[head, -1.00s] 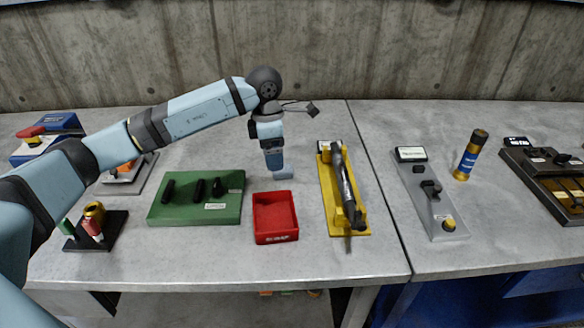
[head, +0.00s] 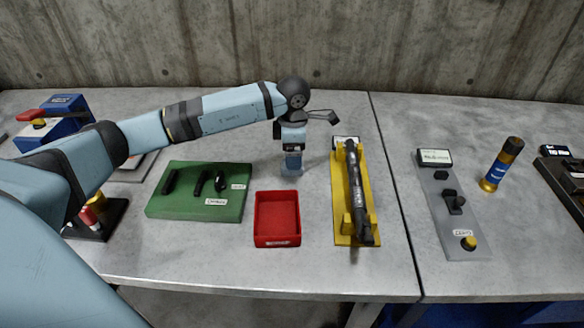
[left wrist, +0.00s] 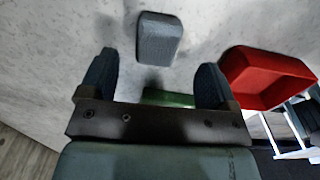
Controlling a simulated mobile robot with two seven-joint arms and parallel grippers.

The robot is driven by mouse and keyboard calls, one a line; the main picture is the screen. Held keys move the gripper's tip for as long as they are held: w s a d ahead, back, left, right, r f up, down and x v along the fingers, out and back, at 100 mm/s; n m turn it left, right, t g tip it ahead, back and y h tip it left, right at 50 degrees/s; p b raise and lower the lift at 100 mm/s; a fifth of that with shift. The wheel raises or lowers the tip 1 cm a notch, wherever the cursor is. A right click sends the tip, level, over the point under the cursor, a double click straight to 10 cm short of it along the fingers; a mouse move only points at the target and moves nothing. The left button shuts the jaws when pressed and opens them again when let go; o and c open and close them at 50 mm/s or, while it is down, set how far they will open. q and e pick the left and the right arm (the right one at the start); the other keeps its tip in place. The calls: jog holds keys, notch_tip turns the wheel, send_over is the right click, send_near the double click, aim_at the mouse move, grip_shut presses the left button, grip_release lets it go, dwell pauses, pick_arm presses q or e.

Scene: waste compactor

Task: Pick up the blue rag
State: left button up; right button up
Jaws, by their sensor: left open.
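The blue rag (head: 291,170) is a small grey-blue folded block on the grey table, behind the red tray. My left gripper (head: 292,150) points down right above it in the head view and partly hides it. In the left wrist view, the rag (left wrist: 158,38) lies beyond the fingertips, roughly centred between them. There my left gripper (left wrist: 153,72) is open, with nothing between its two dark fingers. Whether the fingers touch the rag cannot be told from the head view. My right gripper is in no view.
The red tray (head: 277,243) is in front of the rag, also in the left wrist view (left wrist: 265,78). A green board (head: 165,208) with black parts lies left. A yellow holder (head: 341,228) with a dark tool stands right.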

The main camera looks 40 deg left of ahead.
pick_arm(q)
jog(key=f, duration=0.5)
jog(key=shift+w+d+f, duration=0.1)
jog(key=shift+w+d, duration=0.15)
jog(key=shift+w, duration=0.1)
jog(key=c, duration=1)
